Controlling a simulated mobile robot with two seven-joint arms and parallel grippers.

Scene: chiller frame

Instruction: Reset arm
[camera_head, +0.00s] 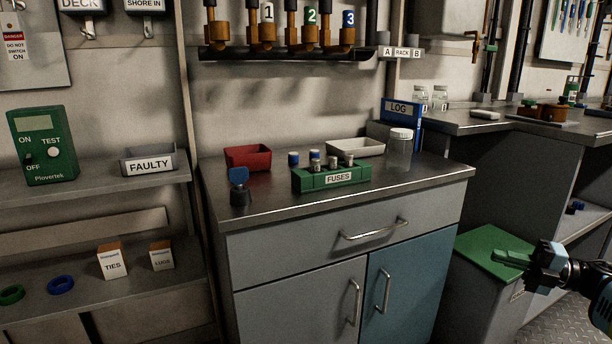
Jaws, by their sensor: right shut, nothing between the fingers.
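My right gripper (508,258) comes in from the right edge, low in the head view. Its fingers are shut with nothing between them. It is over or in front of a green-topped grey bin or cabinet (470,250), to the right of the workbench; I cannot tell whether it touches the green top. My left gripper and left arm do not show.
The metal workbench (270,205) carries a green fuse rack (340,178), a red tray (248,158), a white tray (356,147), a jar (399,150) and a small blue-topped item (239,187). Shelves with a FAULTY bin (150,163) stand left. Floor (570,325) shows lower right.

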